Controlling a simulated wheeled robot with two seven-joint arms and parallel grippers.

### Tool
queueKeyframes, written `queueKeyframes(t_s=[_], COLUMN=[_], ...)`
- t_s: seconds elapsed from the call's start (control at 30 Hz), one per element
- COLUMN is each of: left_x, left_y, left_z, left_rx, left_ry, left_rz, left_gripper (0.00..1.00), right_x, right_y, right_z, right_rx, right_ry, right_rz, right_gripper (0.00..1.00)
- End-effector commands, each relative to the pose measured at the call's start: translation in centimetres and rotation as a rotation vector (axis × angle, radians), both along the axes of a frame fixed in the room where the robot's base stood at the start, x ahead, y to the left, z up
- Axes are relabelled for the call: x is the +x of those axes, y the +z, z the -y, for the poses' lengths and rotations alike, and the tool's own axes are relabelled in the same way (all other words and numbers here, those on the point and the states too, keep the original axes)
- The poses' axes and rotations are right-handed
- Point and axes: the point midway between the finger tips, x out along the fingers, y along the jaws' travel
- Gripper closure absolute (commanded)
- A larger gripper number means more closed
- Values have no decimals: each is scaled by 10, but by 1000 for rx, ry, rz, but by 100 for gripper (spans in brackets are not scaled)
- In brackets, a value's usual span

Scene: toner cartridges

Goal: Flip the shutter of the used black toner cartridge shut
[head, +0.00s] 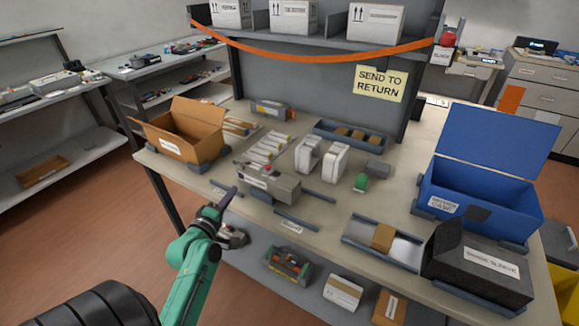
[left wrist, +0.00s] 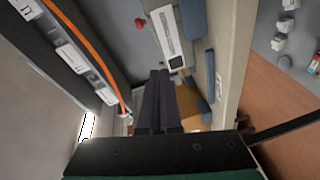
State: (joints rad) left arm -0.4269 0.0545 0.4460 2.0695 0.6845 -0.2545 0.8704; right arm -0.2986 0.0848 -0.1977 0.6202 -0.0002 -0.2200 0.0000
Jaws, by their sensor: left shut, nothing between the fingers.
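A grey block-shaped unit (head: 270,186) with a pale label and a red knob sits near the table's front edge. I cannot tell for sure whether it is the used black toner cartridge or holds it, and I cannot make out its shutter. In the left wrist view a grey labelled body (left wrist: 166,36) with a dark square at its end lies just beyond the fingertips. My left gripper (head: 229,198) is shut and empty, left of the grey unit at the table's front edge. Its dark fingers (left wrist: 159,74) lie together in the wrist view. My right gripper is not in view.
An open cardboard box (head: 190,146) stands left. Several pale cartridge-like pieces (head: 268,148) lie behind the unit, with two white blocks (head: 321,158) beside them. Right are a metal tray (head: 400,249), a blue lidded bin (head: 475,190) and a black box (head: 470,268). Dark strips lie along the front.

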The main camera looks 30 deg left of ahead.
Motion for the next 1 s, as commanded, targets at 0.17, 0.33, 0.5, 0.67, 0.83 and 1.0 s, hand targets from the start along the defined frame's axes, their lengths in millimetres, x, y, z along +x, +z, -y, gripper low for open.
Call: queueKeyframes(t_s=[0.17,0.33,0.5,0.67,0.83,1.0], left_x=[-2,-2,4,29,65,100], left_y=[28,28,28,29,26,24], left_z=[-4,-4,-5,-11,-21,-28], left_rx=[-26,-25,-24,-24,-22,-23], left_ry=[8,7,7,7,7,6], left_rz=[63,62,60,62,61,60], left_gripper=[100,100,100,100,100,100], right_x=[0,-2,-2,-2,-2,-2], right_y=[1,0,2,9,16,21], right_z=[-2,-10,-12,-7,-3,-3], right_rx=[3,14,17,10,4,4], right_ry=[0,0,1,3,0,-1], right_rz=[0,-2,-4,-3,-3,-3], right_gripper=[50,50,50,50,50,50])
